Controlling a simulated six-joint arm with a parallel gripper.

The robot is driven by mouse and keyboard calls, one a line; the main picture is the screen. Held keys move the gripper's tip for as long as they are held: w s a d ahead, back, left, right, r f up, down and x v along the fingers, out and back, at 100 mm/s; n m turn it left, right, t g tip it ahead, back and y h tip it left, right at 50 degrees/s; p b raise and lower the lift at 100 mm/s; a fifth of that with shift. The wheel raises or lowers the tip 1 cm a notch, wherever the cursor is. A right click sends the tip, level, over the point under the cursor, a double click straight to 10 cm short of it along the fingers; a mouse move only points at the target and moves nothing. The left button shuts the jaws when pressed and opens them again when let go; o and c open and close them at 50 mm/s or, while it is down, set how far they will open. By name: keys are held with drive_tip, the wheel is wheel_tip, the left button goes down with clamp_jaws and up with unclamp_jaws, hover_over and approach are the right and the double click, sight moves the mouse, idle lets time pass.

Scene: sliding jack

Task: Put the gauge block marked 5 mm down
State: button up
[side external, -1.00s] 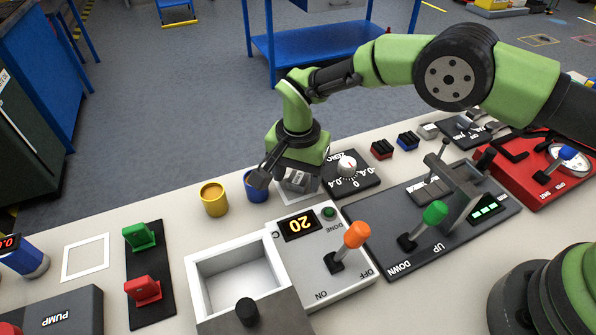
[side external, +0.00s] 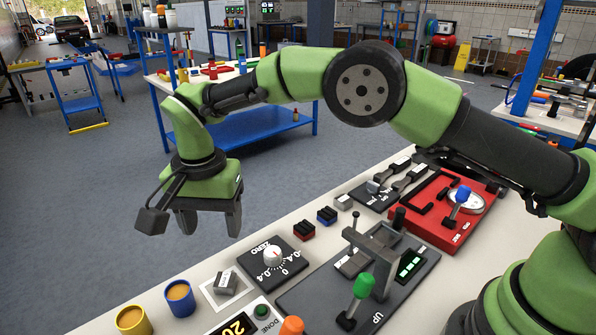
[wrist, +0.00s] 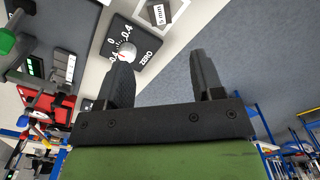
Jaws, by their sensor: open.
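The gauge block (side external: 227,283) is a small grey block resting on a white-outlined square beside the ZERO dial. In the wrist view the block (wrist: 159,14) shows its "5 mm" label at the top edge, partly cut off by the frame. My gripper (side external: 211,222) is open and empty, raised well above the bench and apart from the block. In the wrist view the two fingers of my gripper (wrist: 160,68) are spread with nothing between them.
A dial plate marked ZERO (side external: 265,278) sits next to the block. Yellow (side external: 133,320) and blue (side external: 180,299) cups stand to its left. A dark panel with a green-handled lever (side external: 360,290) and a red panel (side external: 440,225) lie to the right. Air around my gripper is clear.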

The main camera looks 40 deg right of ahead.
drive_tip(key=s+d+r+n+t+y, duration=0.1)
drive_tip(key=s+d+r, duration=0.2)
drive_tip(key=d+r, duration=0.35)
drive_tip(key=s+d+r+n+t+y, duration=0.1)
drive_tip(key=s+d+r+t, duration=0.2)
drive_tip(key=r, duration=0.7)
drive_tip(key=s+d+n+t, duration=0.1)
drive_tip(key=s+d, duration=0.3)
drive_tip(key=s, duration=0.5)
drive_tip(key=s+d+r+n+t, duration=0.1)
drive_tip(key=s+d, duration=0.3)
drive_tip(key=s, duration=0.5)
drive_tip(key=shift+d+r+n+t, duration=0.25)
drive_tip(key=shift+d+n+t, duration=0.15)
drive_tip(key=shift+n+t, duration=0.15)
